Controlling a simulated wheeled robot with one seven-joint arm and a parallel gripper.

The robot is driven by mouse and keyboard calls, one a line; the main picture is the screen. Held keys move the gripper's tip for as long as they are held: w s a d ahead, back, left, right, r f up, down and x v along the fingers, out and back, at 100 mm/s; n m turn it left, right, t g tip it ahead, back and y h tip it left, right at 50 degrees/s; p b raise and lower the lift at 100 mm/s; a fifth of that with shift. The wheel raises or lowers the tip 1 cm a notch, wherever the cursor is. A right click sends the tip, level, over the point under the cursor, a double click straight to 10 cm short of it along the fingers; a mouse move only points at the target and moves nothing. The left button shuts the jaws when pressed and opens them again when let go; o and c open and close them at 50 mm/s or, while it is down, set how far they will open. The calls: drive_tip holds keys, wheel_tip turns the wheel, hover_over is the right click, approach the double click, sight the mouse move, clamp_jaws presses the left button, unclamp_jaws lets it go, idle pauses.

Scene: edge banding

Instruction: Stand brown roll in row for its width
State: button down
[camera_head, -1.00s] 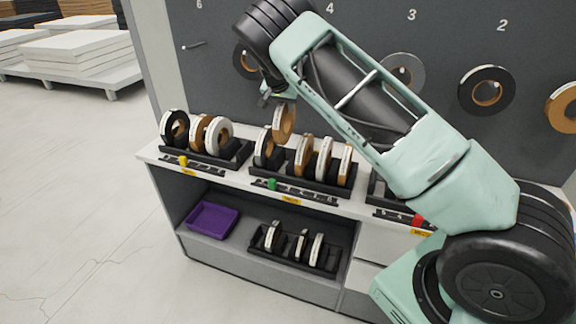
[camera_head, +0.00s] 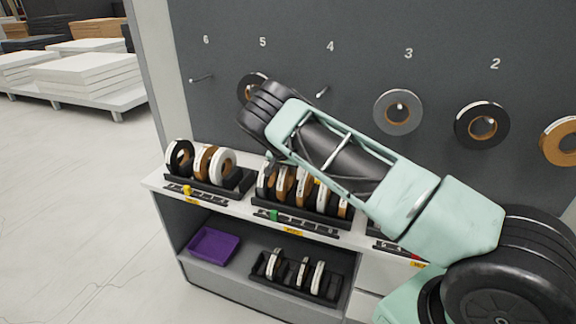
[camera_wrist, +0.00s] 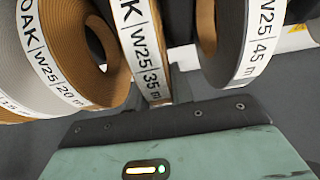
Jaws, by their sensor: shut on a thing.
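My gripper (camera_wrist: 155,108) is shut on a brown roll (camera_wrist: 143,45), whose white label reads OAK, W25, 35 m. In the head view the brown roll (camera_head: 284,184) is low in the middle black rack (camera_head: 330,215), upright between neighbours. Whether it touches the rack floor is hidden. My gripper's fingers are mostly hidden behind my arm there. In the wrist view a brown roll labelled OAK, W25, 20 m (camera_wrist: 75,45) is on the left, and a dark roll labelled W25, 45 m (camera_wrist: 237,40) is on the right, both close to the held roll.
The left rack (camera_head: 232,182) holds several rolls beside a yellow marker (camera_head: 187,190). A green marker (camera_head: 273,214) is before the middle rack. Below are a purple tray (camera_head: 214,246) and a rack of rolls (camera_head: 297,274). More rolls hang on the wall pegs; peg 4 (camera_head: 322,92) is bare.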

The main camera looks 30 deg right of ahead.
drive_tip(key=shift+f+b, duration=0.3)
drive_tip(key=shift+b, duration=0.15)
drive_tip(key=c, duration=1.2)
unclamp_jaws()
drive_tip(key=shift+c, duration=0.2)
drive_tip(key=shift+r, duration=0.1)
